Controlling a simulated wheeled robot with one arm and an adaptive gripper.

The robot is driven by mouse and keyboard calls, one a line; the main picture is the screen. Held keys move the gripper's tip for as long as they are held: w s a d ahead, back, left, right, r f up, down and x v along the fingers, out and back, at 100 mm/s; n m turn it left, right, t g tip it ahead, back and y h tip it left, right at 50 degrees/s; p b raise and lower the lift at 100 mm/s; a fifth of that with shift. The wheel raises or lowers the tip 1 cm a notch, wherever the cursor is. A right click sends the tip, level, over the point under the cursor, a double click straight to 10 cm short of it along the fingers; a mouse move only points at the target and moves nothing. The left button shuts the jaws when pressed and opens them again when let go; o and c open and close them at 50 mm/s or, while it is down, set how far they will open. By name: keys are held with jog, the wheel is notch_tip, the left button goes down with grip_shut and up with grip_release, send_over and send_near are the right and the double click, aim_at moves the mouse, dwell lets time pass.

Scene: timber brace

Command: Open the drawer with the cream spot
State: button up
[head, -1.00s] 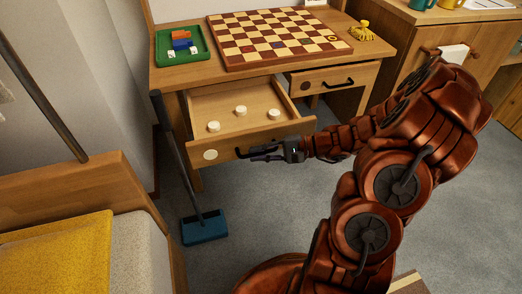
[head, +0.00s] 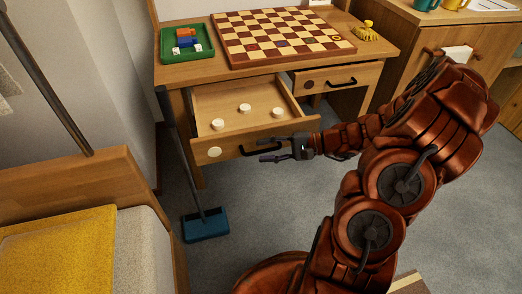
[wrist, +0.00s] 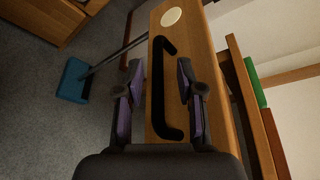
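The drawer with the cream spot (head: 214,152) stands pulled out of the desk on the left, with several white round pieces inside. It also shows in the wrist view, with its cream spot (wrist: 171,16) near the top. Its black handle (wrist: 160,90) lies between my two fingers in the wrist view. My gripper (head: 272,149) is at the drawer front by the handle. The fingers (wrist: 160,105) are spread apart, with gaps on both sides of the handle. Whether the fingers still overlap the handle in depth is hard to tell.
A blue dustpan or broom (head: 205,225) with a long handle leans just left of the drawer. A second drawer with a dark spot (head: 335,79) is at the right. A checkerboard (head: 280,37) and green tray (head: 187,43) lie on the desk.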

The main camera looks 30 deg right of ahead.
jog(key=v, duration=1)
jog(key=shift+s+d, duration=0.2)
jog(key=shift+s, duration=0.1)
jog(key=shift+r, duration=0.2)
jog(key=s+a+r+n+g+h+p, duration=0.2)
jog(key=s+a+r+n+g+p, duration=0.25)
jog(key=a+r+p, duration=0.45)
jog(key=s+a+r+n+g+h+p, duration=0.3)
jog(key=s+a+r+g+p, duration=0.15)
jog(key=a+r+p, duration=0.5)
jog(key=s+d+r+n+h+p, duration=0.1)
jog(key=s+r+n+h+p, duration=0.1)
jog(key=s+r+h+p, duration=0.2)
jog(key=s+d+r+n+h+p, duration=0.1)
jog(key=s+r+h+p, duration=0.3)
jog(key=r, duration=1.2)
jog(key=s+n+p, duration=0.1)
jog(key=s+p, duration=0.2)
jog(key=p, duration=0.3)
jog(key=shift+s+r+h+p, duration=0.2)
jog(key=shift+h+p, duration=0.2)
